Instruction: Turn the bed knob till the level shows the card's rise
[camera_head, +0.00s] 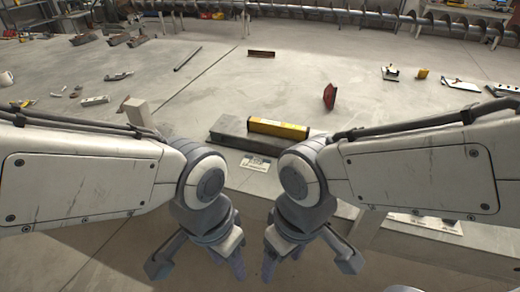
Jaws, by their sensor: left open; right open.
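A yellow level (278,128) lies on a long, low dark-grey bed (232,137) near the table's front edge. A small white card (255,162) with print lies just in front of the bed; its print is too small to read. I cannot make out the bed knob; my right arm covers part of the area at the bed's right end. My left gripper (200,262) is open and empty, pointing down in front of the table edge. My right gripper (309,262) is also open and empty, beside it on the right. Both are apart from the bed.
A red upright piece (329,96) stands behind the bed to the right. A rusty bar (261,54) lies farther back. Several small tools and parts lie at far left and right. A long auger (330,17) runs along the back. The grey tabletop's middle (220,90) is mostly clear.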

